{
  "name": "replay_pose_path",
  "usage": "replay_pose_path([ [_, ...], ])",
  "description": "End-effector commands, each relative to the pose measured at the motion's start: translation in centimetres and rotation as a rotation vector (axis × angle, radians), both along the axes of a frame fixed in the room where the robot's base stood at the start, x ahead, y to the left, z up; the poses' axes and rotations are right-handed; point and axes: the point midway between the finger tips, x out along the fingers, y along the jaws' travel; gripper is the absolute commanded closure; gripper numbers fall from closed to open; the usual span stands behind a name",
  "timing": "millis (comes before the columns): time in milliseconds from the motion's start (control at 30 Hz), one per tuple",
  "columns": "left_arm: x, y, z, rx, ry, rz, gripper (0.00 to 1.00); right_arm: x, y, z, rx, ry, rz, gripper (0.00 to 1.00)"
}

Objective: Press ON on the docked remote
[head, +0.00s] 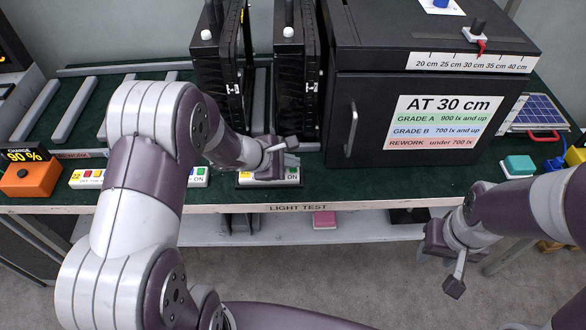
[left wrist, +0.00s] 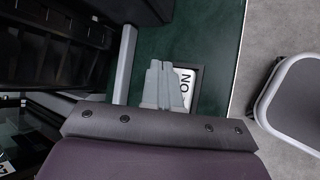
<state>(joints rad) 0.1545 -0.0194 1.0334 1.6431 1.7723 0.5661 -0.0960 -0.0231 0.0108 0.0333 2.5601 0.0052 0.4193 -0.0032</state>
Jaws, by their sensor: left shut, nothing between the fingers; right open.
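My right gripper (head: 447,268) is open and empty in front of the bench at the right.
Similar remotes lie left on the bench, one beside an orange box (head: 29,178) and one partly behind my left arm (head: 198,177). Black floodlight housings (head: 222,75) stand behind the gripper. A large black test box (head: 370,105) is to the right, with a teal block (head: 518,165) beyond.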

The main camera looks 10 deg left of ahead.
Motion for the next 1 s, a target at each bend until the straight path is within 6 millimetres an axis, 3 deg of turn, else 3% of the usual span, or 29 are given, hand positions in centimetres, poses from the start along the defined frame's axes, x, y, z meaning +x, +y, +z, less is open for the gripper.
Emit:
replay_pose_path([
  [1000,-0.01,0.00,-0.72,0.000,0.000,0.000,1.00,0.00,0.00,-0.96,0.000,0.000,0.000,0.57],
])
